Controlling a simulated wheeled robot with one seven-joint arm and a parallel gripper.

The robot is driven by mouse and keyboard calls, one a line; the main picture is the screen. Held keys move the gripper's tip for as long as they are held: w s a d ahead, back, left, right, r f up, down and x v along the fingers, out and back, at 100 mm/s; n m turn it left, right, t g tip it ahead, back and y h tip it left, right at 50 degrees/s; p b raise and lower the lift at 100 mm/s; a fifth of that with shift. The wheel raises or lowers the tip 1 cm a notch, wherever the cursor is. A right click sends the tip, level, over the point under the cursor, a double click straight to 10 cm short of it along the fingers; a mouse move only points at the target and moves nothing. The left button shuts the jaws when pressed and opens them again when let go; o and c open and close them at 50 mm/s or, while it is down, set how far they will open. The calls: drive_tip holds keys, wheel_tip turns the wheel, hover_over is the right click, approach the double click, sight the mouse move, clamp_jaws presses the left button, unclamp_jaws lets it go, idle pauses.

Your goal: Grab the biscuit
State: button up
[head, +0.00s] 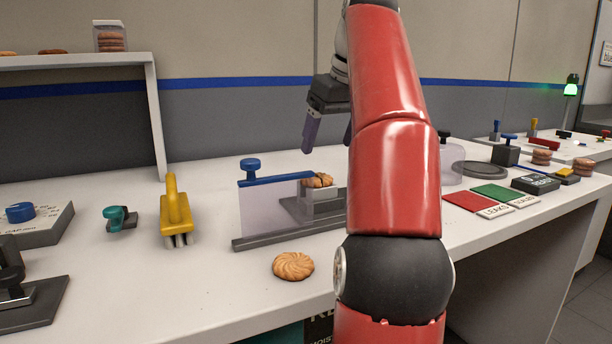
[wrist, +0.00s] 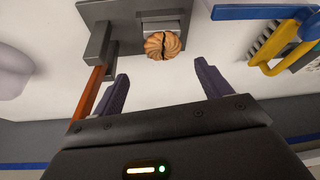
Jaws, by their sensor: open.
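A round golden biscuit (head: 293,266) with swirled ridges lies flat on the white table near its front edge. A second biscuit (head: 318,180) rests on a small grey block of a dark grey stand (head: 296,206), partly behind a clear panel. In the wrist view this second biscuit (wrist: 158,46) shows a dark line across it, like a split. My gripper (head: 328,145) is open, pointing down above and behind the stand, partly hidden by my red arm. In the wrist view my gripper (wrist: 161,72) has empty space between its fingers, with the second biscuit just beyond the fingertips.
Red and green pads (head: 468,202) lie right. The front table has clear room.

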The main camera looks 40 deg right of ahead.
sight(317, 175)
drive_tip(key=shift+x, duration=1.3)
drive_tip(key=x, duration=0.1)
drive_tip(key=b+x, duration=0.1)
drive_tip(key=x, duration=0.2)
drive_tip(key=shift+a+f, duration=0.2)
drive_tip(key=shift+a, duration=0.1)
drive_tip(key=c, duration=0.8)
